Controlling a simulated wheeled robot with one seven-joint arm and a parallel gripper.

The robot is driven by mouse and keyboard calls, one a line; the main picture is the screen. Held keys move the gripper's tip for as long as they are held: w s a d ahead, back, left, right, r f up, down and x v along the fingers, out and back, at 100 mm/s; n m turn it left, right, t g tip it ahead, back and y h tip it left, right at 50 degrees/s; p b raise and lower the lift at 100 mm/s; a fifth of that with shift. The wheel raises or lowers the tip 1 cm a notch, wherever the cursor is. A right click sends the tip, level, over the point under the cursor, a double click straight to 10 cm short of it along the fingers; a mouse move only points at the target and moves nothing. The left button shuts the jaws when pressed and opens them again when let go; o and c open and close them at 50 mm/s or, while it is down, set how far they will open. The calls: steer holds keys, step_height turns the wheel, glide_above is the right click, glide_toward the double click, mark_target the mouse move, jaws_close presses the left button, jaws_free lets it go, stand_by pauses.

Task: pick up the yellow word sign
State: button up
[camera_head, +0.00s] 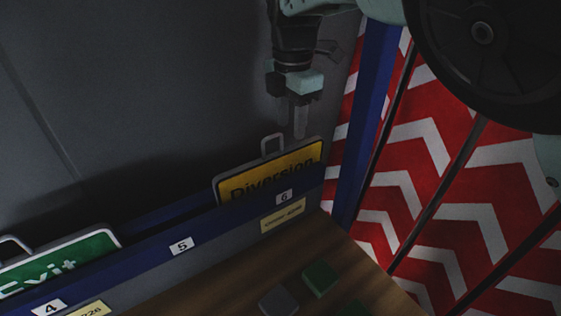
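The yellow word sign (272,173) reads "Diversion" in dark letters and has a pale rim. It stands in the blue rack (226,217) behind the label "6", and the rack front hides its lower part. A pale handle loop (272,144) rises from its top edge. My gripper (300,120) points down just above and to the right of the handle, with its fingers near the sign's top edge. The fingers overlap in this view, so I cannot tell their gap. Nothing shows held between them.
A green "Exit" sign (62,262) stands in the rack behind label "4" at lower left. The slot at label "5" (181,246) looks empty. Red and white chevron panels (420,150) and a blue post (365,125) stand close on the right. Small blocks (320,278) lie on the wooden surface in front.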

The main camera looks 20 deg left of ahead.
mark_target(293, 146)
steer(key=shift+d+f+p, duration=0.15)
steer(key=shift+f+p, duration=0.35)
steer(key=shift+f, duration=1.25)
steer(key=shift+d+f+p, duration=0.1)
steer(key=shift+f+p, duration=0.35)
steer(key=shift+f, duration=1.25)
jaws_close()
